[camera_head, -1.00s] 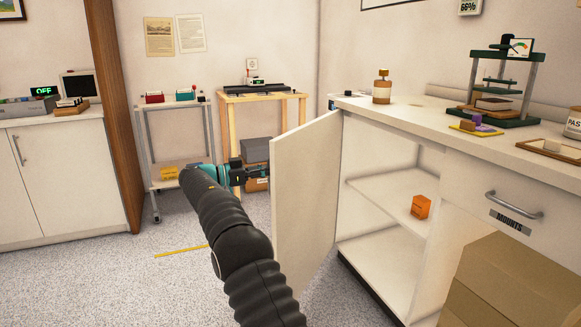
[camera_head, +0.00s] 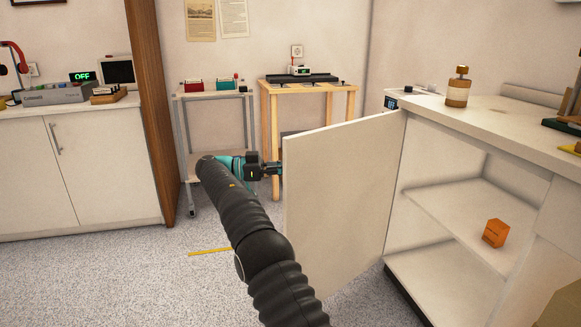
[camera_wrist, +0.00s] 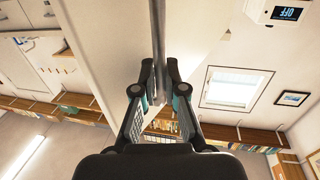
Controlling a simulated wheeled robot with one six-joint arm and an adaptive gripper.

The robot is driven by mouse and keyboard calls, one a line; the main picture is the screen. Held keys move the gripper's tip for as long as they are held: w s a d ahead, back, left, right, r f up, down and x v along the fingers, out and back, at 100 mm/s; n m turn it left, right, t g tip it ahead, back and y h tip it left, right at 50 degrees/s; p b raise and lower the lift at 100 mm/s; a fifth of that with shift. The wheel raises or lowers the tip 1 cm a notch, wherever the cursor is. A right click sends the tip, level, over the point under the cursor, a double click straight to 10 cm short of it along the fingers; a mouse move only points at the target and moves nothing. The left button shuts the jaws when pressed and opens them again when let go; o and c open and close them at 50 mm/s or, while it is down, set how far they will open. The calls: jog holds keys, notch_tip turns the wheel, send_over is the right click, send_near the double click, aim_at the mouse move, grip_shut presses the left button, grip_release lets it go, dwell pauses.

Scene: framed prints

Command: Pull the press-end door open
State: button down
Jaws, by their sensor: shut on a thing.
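The press-end door (camera_head: 345,190) is a plain white cabinet door, standing open at a wide angle from the right-hand cabinet. Its inner face shows in the head view; its handle side is hidden there. My gripper (camera_head: 277,169) is at the door's free edge, on its far side. In the wrist view my gripper (camera_wrist: 159,78) has its two fingers closed around a grey bar handle (camera_wrist: 158,30), beside the white door panel (camera_wrist: 110,45).
The open cabinet has a shelf (camera_head: 450,215) with an orange box (camera_head: 495,233) on it. A wooden stand (camera_head: 310,90) and a grey trolley (camera_head: 214,95) stand behind the door. Bare floor (camera_head: 190,285) lies left of my arm.

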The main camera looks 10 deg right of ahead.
jog(key=shift+w+d, duration=0.15)
jog(key=shift+d, duration=0.15)
